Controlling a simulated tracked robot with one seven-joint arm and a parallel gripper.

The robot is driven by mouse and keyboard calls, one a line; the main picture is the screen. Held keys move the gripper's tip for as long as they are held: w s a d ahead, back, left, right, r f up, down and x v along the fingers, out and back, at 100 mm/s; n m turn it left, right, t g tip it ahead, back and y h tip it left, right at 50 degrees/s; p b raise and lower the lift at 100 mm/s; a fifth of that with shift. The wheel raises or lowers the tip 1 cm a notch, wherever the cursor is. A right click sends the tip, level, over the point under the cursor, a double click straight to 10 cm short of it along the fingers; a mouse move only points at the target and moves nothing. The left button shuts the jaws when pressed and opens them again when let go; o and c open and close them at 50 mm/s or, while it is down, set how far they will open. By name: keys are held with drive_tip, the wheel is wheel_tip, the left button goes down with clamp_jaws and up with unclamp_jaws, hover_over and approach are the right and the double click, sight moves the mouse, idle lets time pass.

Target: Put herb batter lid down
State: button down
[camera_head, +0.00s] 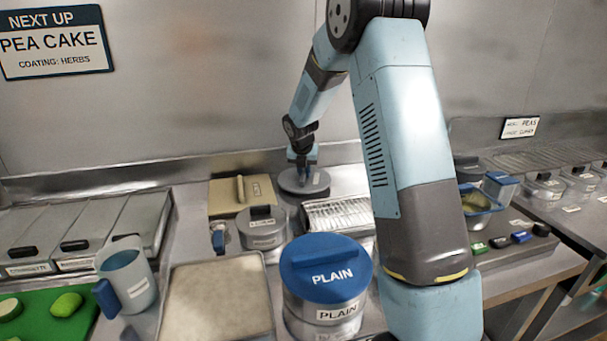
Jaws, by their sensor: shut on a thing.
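My gripper (302,158) is at the back of the counter, pointing down, shut on a round grey lid (290,184). The lid looks level, with a small pale label on its right side that is too small to read. It is at or just above what lies under it; I cannot tell whether it touches. What is directly beneath the lid is mostly hidden by it.
A tub with a blue PLAIN lid (326,271) stands in front, beside a pale tray (217,302). A jug (127,277) stands left.

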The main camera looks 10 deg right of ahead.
drive_tip(key=shift+f, duration=0.55)
drive_tip(key=c, duration=1.1)
unclamp_jaws()
